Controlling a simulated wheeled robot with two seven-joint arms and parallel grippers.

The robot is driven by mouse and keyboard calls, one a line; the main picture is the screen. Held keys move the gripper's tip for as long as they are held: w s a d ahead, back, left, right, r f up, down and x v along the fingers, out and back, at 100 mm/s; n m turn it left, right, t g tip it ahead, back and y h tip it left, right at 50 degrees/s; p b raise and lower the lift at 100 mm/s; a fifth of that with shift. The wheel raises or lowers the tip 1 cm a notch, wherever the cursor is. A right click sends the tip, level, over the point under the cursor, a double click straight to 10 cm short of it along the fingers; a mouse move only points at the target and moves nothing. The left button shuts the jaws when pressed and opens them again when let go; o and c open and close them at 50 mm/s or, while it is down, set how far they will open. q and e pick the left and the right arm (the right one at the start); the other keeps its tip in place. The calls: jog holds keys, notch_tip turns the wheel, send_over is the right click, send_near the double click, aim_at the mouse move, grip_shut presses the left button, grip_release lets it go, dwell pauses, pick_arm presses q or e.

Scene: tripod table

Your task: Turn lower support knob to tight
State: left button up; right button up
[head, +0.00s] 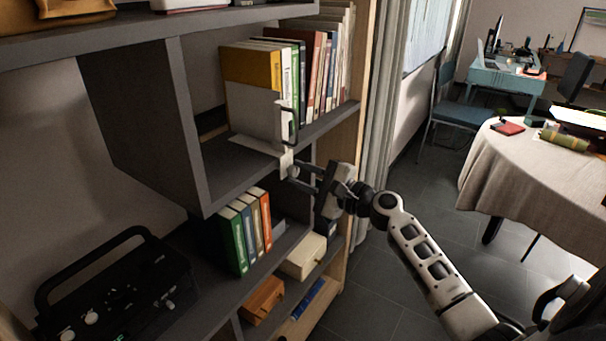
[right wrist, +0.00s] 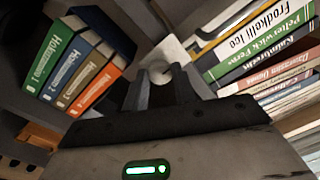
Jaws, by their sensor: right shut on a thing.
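A pale support bracket (head: 286,160) is fixed at the front edge of the middle shelf. Its upright part with a dark handle-like loop (head: 292,125) stands at the end of a row of books. A small round pale knob (head: 293,171) sits low on the bracket, below the shelf edge. My right gripper (head: 298,175) reaches in from the right and is shut on the knob. In the right wrist view the knob (right wrist: 158,71) shows between the two dark fingertips, which hide part of it. My left gripper is not in view.
Upright books (head: 310,75) fill the middle shelf behind the bracket. Several volumes (head: 247,232) stand on the shelf below, near a cream box (head: 303,256) and an orange box (head: 263,300). A black radio-like device (head: 120,295) is at lower left. Open floor (head: 400,290) lies right of the shelves.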

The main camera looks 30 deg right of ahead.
jog(key=o, duration=1)
jog(key=b+v, duration=0.3)
jog(key=v, duration=1.3)
jog(key=shift+d+r, duration=0.1)
